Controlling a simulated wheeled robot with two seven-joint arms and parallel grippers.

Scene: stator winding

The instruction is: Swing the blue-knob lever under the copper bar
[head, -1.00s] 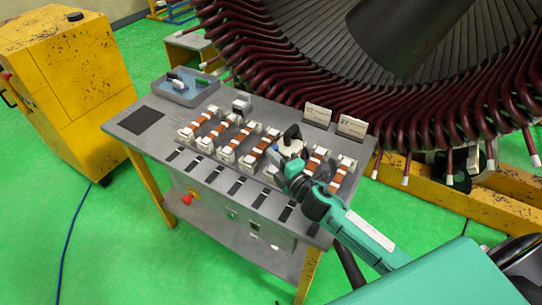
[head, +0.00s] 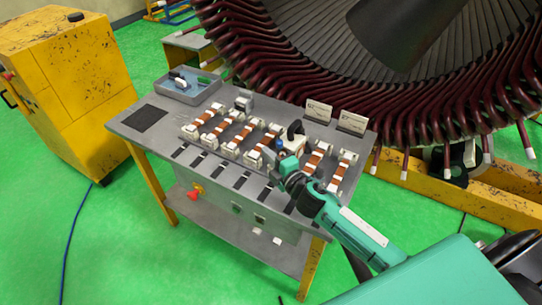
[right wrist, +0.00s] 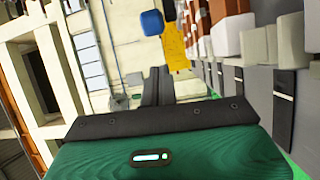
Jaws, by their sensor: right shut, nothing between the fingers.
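My right gripper (head: 267,156) is over the grey worktable (head: 143,144), among the row of copper bars (head: 232,135) on white supports. In the right wrist view its two dark fingers (right wrist: 157,84) are together with nothing between them. A blue knob (right wrist: 152,22) shows ahead of the fingertips in that view, apart from them. A small blue spot (head: 279,144) beside the gripper in the head view looks like the same knob. The lever's arm cannot be made out. The copper bars (right wrist: 222,10) stand to the right of the fingers in the right wrist view. My left gripper does not show.
A grey tray (head: 188,93) with small parts sits at the table's back left. Two label cards (head: 318,111) stand at the back. The large stator (head: 440,125) rises behind the table. A yellow cabinet (head: 70,75) stands at left.

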